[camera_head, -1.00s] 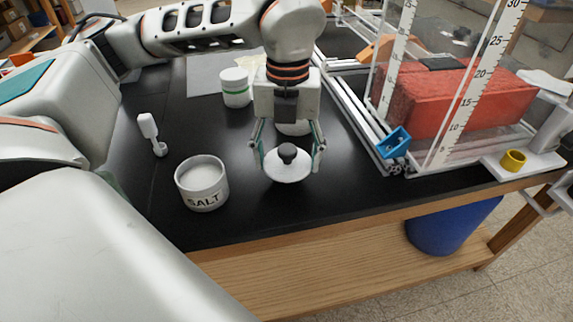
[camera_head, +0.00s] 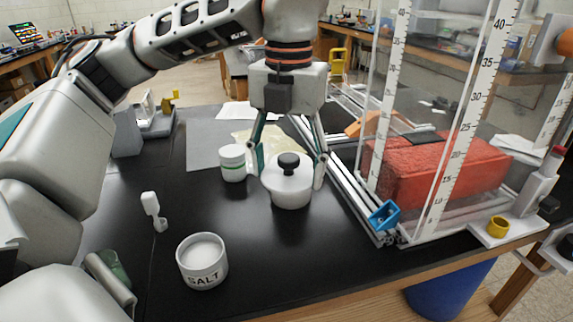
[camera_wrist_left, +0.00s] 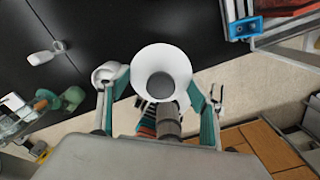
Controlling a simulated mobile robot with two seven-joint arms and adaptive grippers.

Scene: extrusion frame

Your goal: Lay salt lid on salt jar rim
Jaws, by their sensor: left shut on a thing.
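My left gripper (camera_head: 290,172) is shut on the salt lid (camera_head: 273,170), a white disc with a black knob. The lid is above the black worktop, right of and farther back than the salt jar (camera_head: 202,263). The open white jar stands upright on the worktop, lettered SALT, with white contents. The lid is apart from its rim. In the left wrist view the lid (camera_wrist_left: 160,58) shows as a white round between the two fingers.
A white pot (camera_head: 291,196) stands directly behind and below the lid in the head view. A clear tank (camera_head: 440,200) with metal rails is at right.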

